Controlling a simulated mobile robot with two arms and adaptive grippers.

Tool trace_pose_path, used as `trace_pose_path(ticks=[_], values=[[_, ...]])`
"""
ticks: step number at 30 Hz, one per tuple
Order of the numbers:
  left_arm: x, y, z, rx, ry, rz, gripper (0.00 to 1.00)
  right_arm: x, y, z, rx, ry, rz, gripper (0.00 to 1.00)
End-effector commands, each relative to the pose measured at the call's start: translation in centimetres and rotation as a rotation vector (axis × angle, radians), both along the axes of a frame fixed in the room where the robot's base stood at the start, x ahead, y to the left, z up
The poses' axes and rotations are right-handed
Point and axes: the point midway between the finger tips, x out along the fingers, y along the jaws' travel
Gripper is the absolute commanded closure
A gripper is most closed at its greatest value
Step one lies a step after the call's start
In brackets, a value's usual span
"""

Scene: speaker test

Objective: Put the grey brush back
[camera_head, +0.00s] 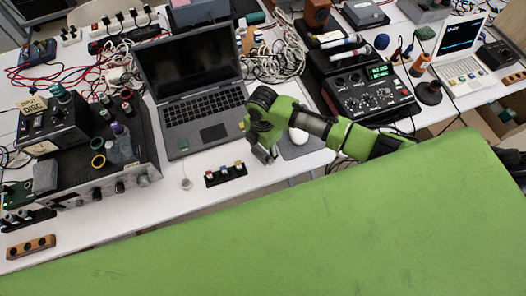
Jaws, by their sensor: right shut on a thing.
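My right gripper (258,146) is above the white table (190,205), in front of the laptop's right corner and left of the white mouse (298,136). It is shut on a small grey piece (263,154), which I take for the grey brush. The gripper hides most of it, and I cannot make out bristles. I cannot tell whether it touches the table. My left gripper is not in view.
The open laptop (203,108) stands behind the gripper. A small black strip with colored parts (226,175) lies just in front. A black device (375,95) with knobs is at right, and crowded equipment (95,165) at left.

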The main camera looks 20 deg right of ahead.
Motion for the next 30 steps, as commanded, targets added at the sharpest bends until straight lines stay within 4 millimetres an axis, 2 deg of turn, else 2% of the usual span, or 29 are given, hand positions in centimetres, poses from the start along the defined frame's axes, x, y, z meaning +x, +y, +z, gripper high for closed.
trace_pose_path(ticks=[4, 16, 17, 18, 30], values=[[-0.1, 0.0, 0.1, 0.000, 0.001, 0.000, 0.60, -0.2, 0.0, -1.6, -0.001, 0.003, 0.000, 0.69], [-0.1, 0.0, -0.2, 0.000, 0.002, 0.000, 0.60, -0.2, 0.0, -2.2, 0.000, 0.001, 0.001, 0.69], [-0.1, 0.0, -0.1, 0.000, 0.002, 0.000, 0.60, -0.2, 0.0, -2.1, 0.000, 0.001, 0.001, 0.41], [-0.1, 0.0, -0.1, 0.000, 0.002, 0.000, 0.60, -0.2, 0.0, -2.1, 0.000, 0.001, 0.001, 0.32], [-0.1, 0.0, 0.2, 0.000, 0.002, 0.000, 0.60, -0.2, 0.0, -1.6, 0.000, 0.001, 0.001, 0.32]])
